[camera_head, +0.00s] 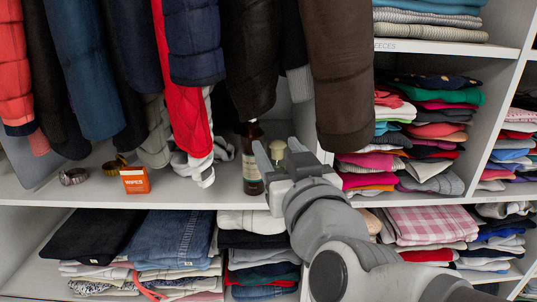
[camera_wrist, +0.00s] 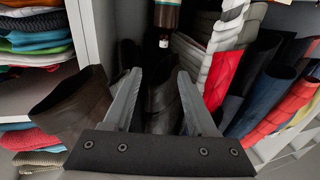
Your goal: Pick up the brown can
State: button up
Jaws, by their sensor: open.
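The closest match is a dark brown bottle-like container (camera_head: 251,170) with a pale label, upright on the middle shelf below the hanging clothes. In the wrist view this brown container (camera_wrist: 166,16) shows at the top edge, with its narrow, light-tipped end pointing down the picture and the rest cut off. My gripper (camera_head: 276,146) is open just right of it in the head view, its left finger overlapping the container's edge. In the wrist view my open gripper (camera_wrist: 158,73) has dark hanging cloth between and beyond its fingers. Contact cannot be told.
Hanging jackets and trousers (camera_head: 345,75) crowd above and around my gripper. An orange wipes box (camera_head: 135,180) and a round metallic item (camera_head: 73,176) stand left on the shelf (camera_head: 190,193). Folded clothes (camera_head: 420,150) fill the right cubbies. The shelf front between box and container is free.

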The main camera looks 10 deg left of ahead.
aim_at(253, 118)
jog(key=p+x, duration=0.4)
jog(key=x, duration=0.8)
jog(key=shift+s, duration=0.1)
jog(key=shift+a+f+p+x, duration=0.15)
jog(key=shift+p+x, duration=0.15)
jog(key=shift+x, duration=0.55)
jog(key=shift+a+f+p+x, duration=0.1)
jog(key=shift+p+x, duration=0.15)
jog(key=shift+x, duration=0.6)
jog(key=shift+a+f+p+x, duration=0.15)
jog(key=shift+p+x, duration=0.15)
jog(key=shift+x, duration=0.55)
jog(key=shift+s+d, duration=0.1)
jog(key=shift+s, duration=0.05)
grip_shut()
